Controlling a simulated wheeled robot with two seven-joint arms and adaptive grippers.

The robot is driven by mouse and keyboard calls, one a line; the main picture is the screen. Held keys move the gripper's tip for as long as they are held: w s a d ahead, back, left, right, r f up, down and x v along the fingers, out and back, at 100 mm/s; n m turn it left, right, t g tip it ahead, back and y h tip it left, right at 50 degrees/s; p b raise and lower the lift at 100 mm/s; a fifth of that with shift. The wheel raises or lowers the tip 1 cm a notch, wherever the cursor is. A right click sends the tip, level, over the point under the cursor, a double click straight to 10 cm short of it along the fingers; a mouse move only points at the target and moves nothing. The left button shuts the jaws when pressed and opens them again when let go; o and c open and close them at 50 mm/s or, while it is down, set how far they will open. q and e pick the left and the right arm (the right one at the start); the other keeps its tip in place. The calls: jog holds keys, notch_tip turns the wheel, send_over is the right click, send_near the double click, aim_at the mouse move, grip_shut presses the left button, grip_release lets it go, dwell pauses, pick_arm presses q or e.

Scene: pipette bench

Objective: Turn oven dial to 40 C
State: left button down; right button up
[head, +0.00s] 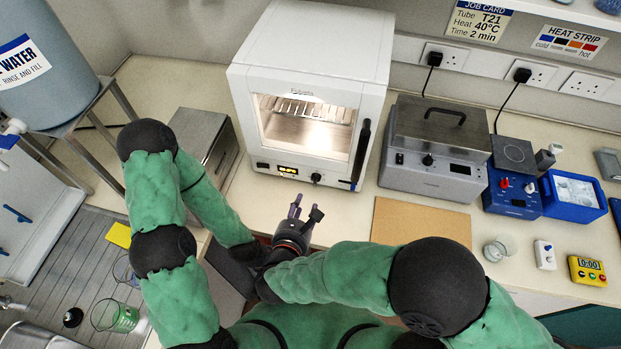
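The white oven (312,60) stands at the back of the bench with its lit chamber behind a glass door. Its dark dial (316,178) is on the lower front panel, right of a small lit display (288,170) whose digits are too small to read. My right gripper (307,207) is just in front of and below the dial, pointing toward the oven. Its fingers are apart with nothing between them, and it looks clear of the dial. My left arm bends down to the same spot; its gripper is hidden near my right forearm.
The oven's dark door handle (361,152) is right of the dial. A grey water bath (436,150) stands further right, and a metal box (203,140) stands left. A brown mat (420,220) lies bare in front. The job card (478,22) reads T21, 40°C, 2 min.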

aim_at(316, 179)
jog(key=b+x, duration=0.1)
jog(key=x, duration=0.9)
jog(key=shift+w+d+f+b, duration=0.1)
jog(key=shift+w+f+b, duration=0.15)
jog(key=shift+b, duration=0.15)
grip_shut()
